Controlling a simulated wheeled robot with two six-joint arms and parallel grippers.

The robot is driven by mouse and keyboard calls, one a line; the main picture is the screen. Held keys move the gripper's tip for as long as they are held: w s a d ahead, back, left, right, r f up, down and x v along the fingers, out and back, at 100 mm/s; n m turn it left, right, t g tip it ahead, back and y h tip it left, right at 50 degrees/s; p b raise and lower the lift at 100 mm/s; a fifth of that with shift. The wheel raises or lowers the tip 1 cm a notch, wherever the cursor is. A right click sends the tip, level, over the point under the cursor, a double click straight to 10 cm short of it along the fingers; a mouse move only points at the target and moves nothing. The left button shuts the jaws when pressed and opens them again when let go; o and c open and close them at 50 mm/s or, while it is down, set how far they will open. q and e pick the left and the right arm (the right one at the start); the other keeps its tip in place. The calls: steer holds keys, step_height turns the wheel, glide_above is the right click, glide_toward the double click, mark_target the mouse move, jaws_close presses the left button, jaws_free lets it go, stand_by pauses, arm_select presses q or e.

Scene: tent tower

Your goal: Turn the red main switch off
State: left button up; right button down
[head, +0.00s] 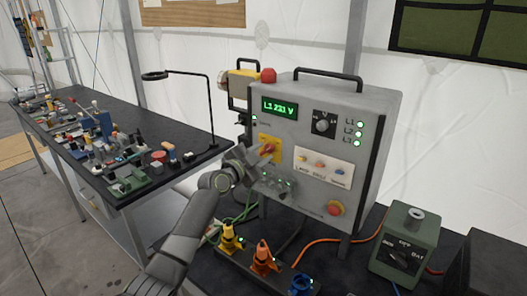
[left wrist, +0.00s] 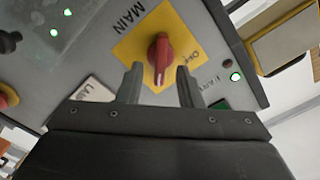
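The red main switch (head: 268,147) is a rotary knob on a yellow plate at the left of the grey panel's front. In the left wrist view the red knob (left wrist: 160,54) sits on its yellow plate (left wrist: 131,46) beside the word MAIN, its handle nearly upright in that picture. My left gripper (head: 257,158) is close in front of the switch and partly covers its plate in the head view. In the left wrist view its two fingers (left wrist: 159,75) are apart, one on each side of the knob's lower end, with gaps visible. My right gripper is not in view.
The grey panel (head: 385,120) has a green display reading about L1 231 V, lit green lamps and a red button (head: 335,208). Yellow, orange and blue plugs (head: 264,258) stand below it. A green box (head: 405,240) is at right; a cluttered bench (head: 180,125) is at left.

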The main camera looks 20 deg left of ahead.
arm_select(q)
steer(key=shift+w+d, duration=0.2)
steer(key=shift+w, duration=0.4)
jaws_close()
